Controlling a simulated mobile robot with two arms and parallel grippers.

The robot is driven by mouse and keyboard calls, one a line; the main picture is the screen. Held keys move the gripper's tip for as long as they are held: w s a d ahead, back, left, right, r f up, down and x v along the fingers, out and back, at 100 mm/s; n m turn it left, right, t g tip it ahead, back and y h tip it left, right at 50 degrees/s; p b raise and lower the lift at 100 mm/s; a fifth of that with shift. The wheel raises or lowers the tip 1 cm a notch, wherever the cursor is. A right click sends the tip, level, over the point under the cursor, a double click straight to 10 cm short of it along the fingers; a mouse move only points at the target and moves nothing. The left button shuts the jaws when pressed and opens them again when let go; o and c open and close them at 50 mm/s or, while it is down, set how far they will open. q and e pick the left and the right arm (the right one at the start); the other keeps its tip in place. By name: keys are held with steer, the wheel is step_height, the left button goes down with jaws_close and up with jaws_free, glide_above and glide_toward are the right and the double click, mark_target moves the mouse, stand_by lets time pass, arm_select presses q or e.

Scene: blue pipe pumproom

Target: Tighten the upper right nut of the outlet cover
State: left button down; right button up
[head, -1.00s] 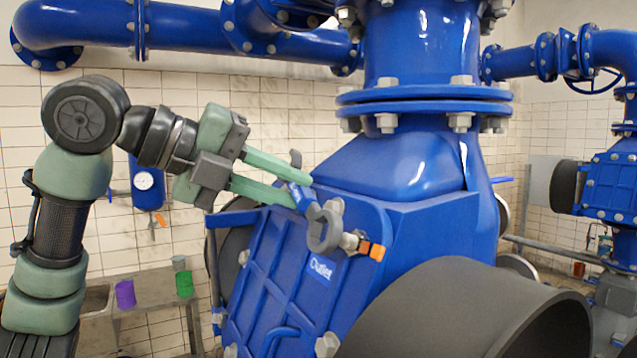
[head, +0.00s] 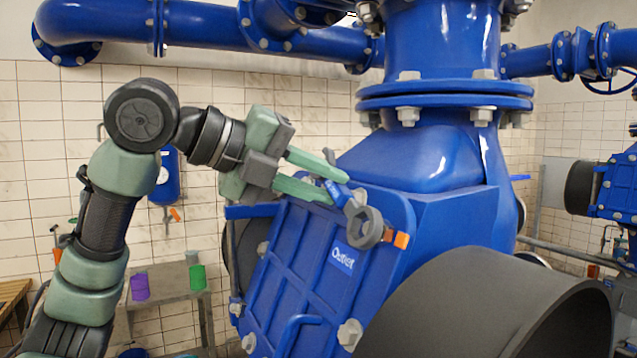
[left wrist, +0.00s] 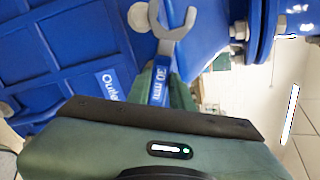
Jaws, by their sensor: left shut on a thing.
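My left gripper (head: 328,177) is shut on a wrench (head: 340,195) with a blue handle and grey head. The wrench points down and right across the upper part of the blue outlet cover (head: 290,255), which bears an "Outlet" label. Its head (head: 364,228) overlaps the nut with an orange piece (head: 401,240) at the cover's right side and mostly hides it. In the left wrist view the wrench (left wrist: 160,80) reads "30 mm", and its forked end is close beside a round grey fastener (left wrist: 139,16). I cannot tell whether the fork is seated on the nut. My right gripper is out of view.
A wide dark pipe mouth (head: 490,305) projects at the lower right of the cover. The blue flanged housing (head: 430,165) rises behind. A grey bench (head: 175,291) with a purple and a green cup stands at the lower left.

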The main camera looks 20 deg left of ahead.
arm_select(q)
steer(key=shift+w+d, duration=0.25)
steer(key=shift+w, duration=0.05)
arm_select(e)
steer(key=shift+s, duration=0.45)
arm_select(q)
steer(key=shift+w+d+f, duration=0.25)
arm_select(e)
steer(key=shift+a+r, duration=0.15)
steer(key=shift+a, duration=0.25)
arm_select(q)
steer(key=shift+w+d+f, duration=0.15)
steer(key=shift+w+d, duration=0.05)
steer(key=shift+w, duration=0.1)
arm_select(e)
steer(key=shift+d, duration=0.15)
